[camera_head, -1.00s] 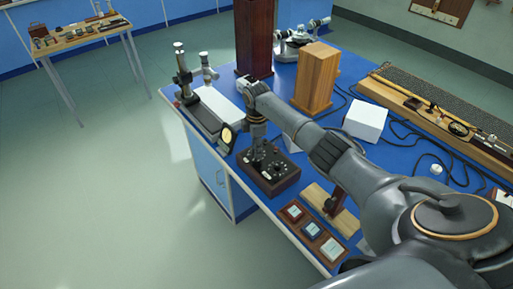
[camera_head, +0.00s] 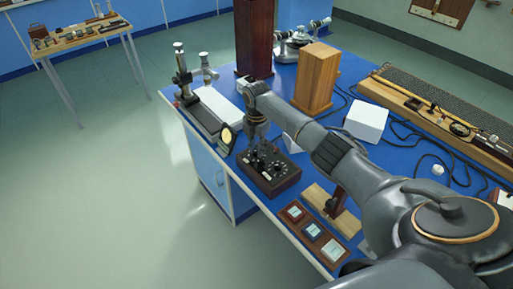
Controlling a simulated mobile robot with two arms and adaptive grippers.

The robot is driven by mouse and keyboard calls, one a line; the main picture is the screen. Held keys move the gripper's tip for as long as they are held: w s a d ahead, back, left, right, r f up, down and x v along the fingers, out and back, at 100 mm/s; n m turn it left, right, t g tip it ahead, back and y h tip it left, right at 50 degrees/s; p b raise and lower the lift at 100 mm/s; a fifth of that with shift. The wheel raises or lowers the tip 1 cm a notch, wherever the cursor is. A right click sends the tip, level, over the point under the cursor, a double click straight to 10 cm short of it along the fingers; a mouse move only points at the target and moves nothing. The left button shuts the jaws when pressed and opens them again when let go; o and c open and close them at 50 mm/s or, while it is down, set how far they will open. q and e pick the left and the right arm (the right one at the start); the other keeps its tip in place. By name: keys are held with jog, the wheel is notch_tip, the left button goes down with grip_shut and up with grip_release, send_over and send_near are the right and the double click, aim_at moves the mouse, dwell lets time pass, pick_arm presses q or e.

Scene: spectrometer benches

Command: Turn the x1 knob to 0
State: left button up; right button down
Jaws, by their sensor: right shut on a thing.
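A dark wooden box with a black top and several knobs (camera_head: 285,170), a dial box, sits near the front left edge of the blue bench. My right arm reaches in from the right, and my right gripper (camera_head: 257,154) points down onto the back left part of this box. The gripper is shut on a small dark knob there; its fingers and wrist hide most of it. I cannot read the knob labels or the knob's setting at this size. My left gripper is not in view.
On the blue bench (camera_head: 262,215), three small framed meters (camera_head: 313,230) lie in front of the box. A round yellow-faced dial (camera_head: 226,136) stands left of the gripper. A white box (camera_head: 366,120), a wooden block (camera_head: 316,78) and black cables lie behind my arm.

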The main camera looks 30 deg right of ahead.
aim_at(256, 150)
dwell(0.3)
jog(key=c, duration=1.1)
grip_release()
notch_tip(256, 150, up, 12)
jog(key=shift+r, duration=0.1)
